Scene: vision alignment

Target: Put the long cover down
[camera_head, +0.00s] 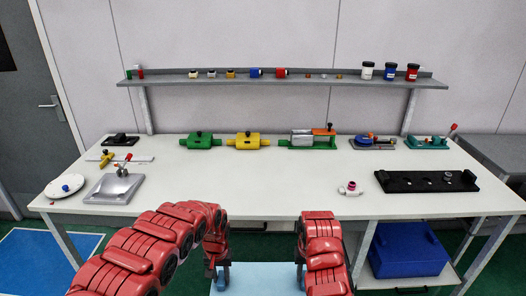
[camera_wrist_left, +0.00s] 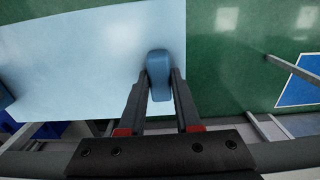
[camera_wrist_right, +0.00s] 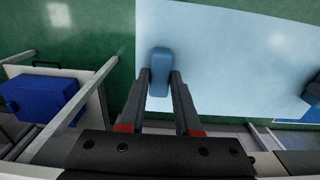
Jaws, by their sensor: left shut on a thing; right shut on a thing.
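The long cover (camera_head: 262,282) is a flat light blue panel at the bottom of the head view, in front of the workbench. It has a blue handle near each end. My left gripper (camera_head: 219,268) is shut on one handle (camera_wrist_left: 158,64), and the cover (camera_wrist_left: 90,60) stretches left from it in the left wrist view. My right gripper (camera_head: 300,270) is shut on the other handle (camera_wrist_right: 160,62), and the cover (camera_wrist_right: 235,65) stretches right in the right wrist view. The head view cuts off the cover's near part. Its exact height above the floor is unclear.
The white workbench (camera_head: 262,178) stands just beyond the cover, with several fixtures along its back and sides. Its front middle is clear except for a small white and red part (camera_head: 350,188). A blue bin (camera_head: 408,250) sits on a low shelf at right. Green floor shows beneath.

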